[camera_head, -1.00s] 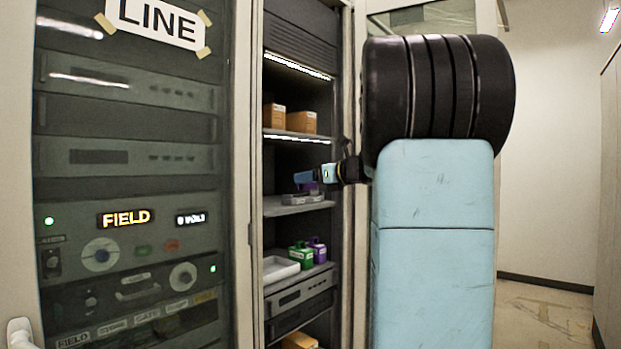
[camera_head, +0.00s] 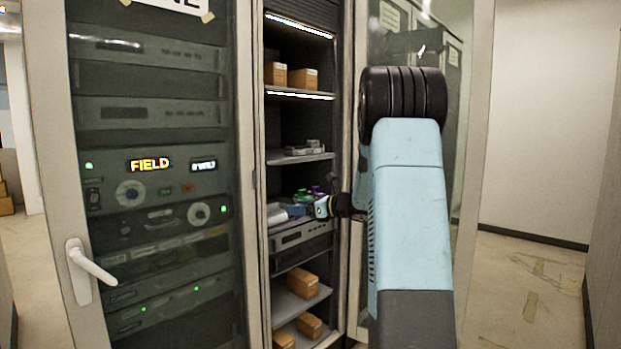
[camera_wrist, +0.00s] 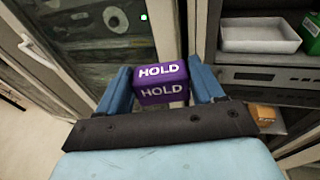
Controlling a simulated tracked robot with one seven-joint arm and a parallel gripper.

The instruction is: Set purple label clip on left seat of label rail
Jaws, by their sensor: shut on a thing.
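My gripper (camera_wrist: 161,88) is shut on a purple label clip (camera_wrist: 162,78) marked HOLD, with one blue finger on each side of it. In the head view my gripper (camera_head: 308,207) is at the lower shelf, in front of the tray and green clip, and the clip in it is hard to make out. A grey rail-like piece (camera_head: 304,149), which looks like the label rail, lies on the shelf above. Its seats are too small to tell apart. The held clip is well below and apart from it.
A white tray (camera_wrist: 262,36) and a green clip (camera_wrist: 311,28) stand on the lower shelf. Brown boxes (camera_head: 302,78) sit on the upper shelf. The closed glass door (camera_head: 160,170) with its white handle (camera_head: 90,270) is left of the opening; another open door is at the right.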

